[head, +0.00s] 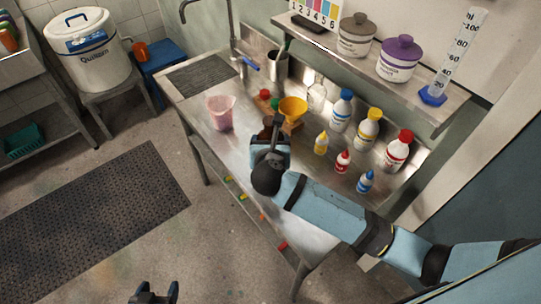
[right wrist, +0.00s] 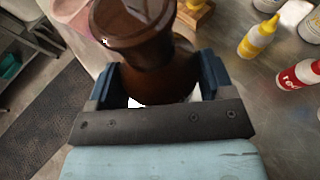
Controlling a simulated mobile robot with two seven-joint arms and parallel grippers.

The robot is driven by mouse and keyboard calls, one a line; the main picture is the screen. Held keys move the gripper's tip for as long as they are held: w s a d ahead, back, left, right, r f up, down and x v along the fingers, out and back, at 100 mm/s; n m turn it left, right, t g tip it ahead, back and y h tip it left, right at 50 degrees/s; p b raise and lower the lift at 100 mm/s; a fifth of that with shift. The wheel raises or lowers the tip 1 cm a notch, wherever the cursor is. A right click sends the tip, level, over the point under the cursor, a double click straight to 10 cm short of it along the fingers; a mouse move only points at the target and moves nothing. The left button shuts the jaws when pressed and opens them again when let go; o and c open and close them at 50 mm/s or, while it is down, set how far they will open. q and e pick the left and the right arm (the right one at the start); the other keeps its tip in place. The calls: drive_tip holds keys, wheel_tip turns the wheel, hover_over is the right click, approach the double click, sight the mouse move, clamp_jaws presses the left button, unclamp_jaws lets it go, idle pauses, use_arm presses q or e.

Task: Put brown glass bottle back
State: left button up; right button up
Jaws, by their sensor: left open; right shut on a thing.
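In the head view the right gripper (head: 271,138) is over the steel bench, and the bottle is mostly hidden there by the gripper. Whether its base touches the bench cannot be told. My left gripper (head: 153,295) is open and empty at the bottom edge of the head view, over the floor.
A wooden stand (head: 293,126) with a yellow funnel (head: 293,107) is just behind the right gripper. A pink jug (head: 219,113) stands to the left. Several white bottles with coloured caps, including a yellow squeeze bottle (head: 321,143), stand to the right. The bench front left is clear.

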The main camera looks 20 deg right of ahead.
drive_tip(key=shift+f, duration=2.9)
drive_tip(key=shift+f, duration=0.15)
drive_tip(key=o, duration=1.2)
drive_tip(key=shift+s, duration=0.1)
drive_tip(key=v, duration=1.2)
drive_tip(key=shift+b, duration=0.4)
